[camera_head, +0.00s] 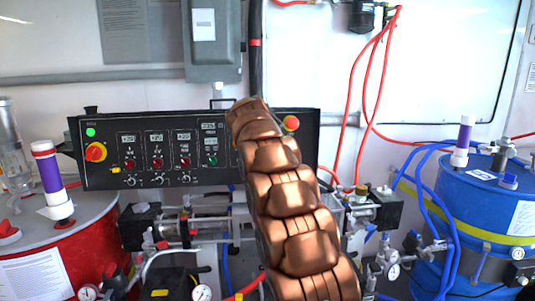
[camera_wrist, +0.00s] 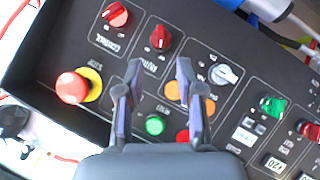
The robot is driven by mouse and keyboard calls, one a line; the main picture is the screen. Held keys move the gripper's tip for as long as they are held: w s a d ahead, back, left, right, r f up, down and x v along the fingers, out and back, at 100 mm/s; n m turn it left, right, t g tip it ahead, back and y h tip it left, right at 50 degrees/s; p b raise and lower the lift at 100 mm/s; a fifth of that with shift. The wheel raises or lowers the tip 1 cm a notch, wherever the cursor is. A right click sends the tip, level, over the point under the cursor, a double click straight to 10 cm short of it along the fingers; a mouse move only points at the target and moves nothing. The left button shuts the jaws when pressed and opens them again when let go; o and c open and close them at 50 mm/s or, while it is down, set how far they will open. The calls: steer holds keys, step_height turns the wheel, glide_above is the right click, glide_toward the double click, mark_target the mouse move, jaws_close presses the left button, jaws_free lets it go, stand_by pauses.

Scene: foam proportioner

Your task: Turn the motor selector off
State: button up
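The black control panel (camera_head: 100,165) is on the wall in the head view; my arm hides part of its right half. In the wrist view the panel (camera_wrist: 60,40) appears rotated. A red selector knob (camera_wrist: 160,38) there sits beside a small label that seems to read MOTOR; its exact setting is hard to tell. My gripper (camera_wrist: 157,75) is open and empty, its two fingers apart in front of the panel. The red knob shows just beyond the gap between the fingertips. Whether the fingers touch the panel cannot be told. The head view hides the fingers behind my arm.
Near the fingers are a red stop button (camera_wrist: 72,87) on a yellow ring, another red knob (camera_wrist: 115,14), a grey-white selector (camera_wrist: 223,75) and a green button (camera_wrist: 155,125). A red drum (camera_head: 85,245) and blue drum (camera_head: 485,200) flank the pipework below.

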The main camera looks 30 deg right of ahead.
steer(key=shift+v, duration=2.05)
steer(key=shift+a, duration=0.1)
